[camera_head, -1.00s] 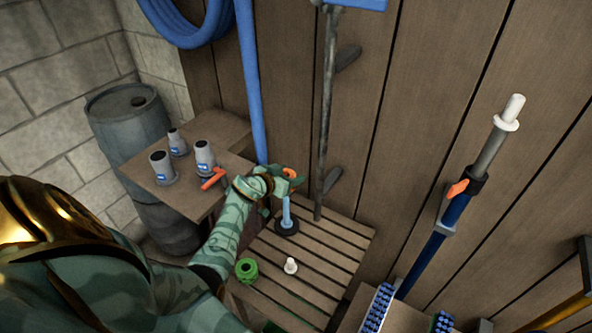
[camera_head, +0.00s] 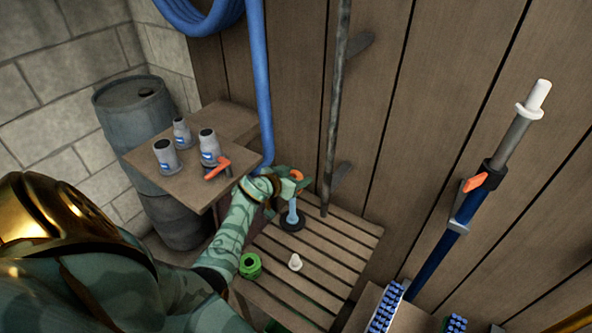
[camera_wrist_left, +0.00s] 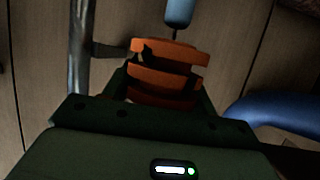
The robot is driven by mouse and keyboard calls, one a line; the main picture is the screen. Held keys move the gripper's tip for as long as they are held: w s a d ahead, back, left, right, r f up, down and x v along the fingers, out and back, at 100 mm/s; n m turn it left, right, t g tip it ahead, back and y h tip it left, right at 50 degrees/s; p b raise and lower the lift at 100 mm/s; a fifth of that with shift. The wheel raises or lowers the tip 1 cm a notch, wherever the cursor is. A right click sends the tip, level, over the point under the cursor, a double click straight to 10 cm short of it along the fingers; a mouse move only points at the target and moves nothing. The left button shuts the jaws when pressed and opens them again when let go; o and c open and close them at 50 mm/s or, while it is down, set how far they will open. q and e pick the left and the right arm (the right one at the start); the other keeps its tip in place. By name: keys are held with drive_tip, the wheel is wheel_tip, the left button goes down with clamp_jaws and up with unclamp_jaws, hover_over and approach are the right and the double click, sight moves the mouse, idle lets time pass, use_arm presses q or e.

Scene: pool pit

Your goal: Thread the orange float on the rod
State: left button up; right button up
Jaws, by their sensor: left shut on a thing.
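My left gripper (camera_head: 290,179) is shut on the orange float (camera_head: 296,174), which also shows between the fingers in the left wrist view (camera_wrist_left: 165,76). The light blue rod (camera_head: 292,206) stands upright on a round black base (camera_head: 291,222) on the slatted table. The float is at the height of the rod's upper end in the head view. The wrist view shows a blue end (camera_wrist_left: 179,12), probably the rod's, close to the float with a small gap. I cannot tell whether the float's hole is in line with the rod. My right gripper is out of view.
A green float (camera_head: 250,266) and a small white piece (camera_head: 295,262) sit on the slatted table (camera_head: 335,250). A blue hose (camera_head: 260,90) and grey pole (camera_head: 334,120) are close behind.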

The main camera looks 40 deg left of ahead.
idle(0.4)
use_arm(q)
drive_tip(key=shift+p, duration=0.4)
drive_tip(key=shift+f, duration=0.1)
drive_tip(key=shift+f, duration=0.4)
idle(0.4)
drive_tip(key=shift+f+b, duration=0.6)
drive_tip(key=shift+f, duration=0.3)
drive_tip(key=shift+f+b, duration=1.35)
drive_tip(key=shift+f, duration=0.65)
drive_tip(key=shift+f, duration=0.15)
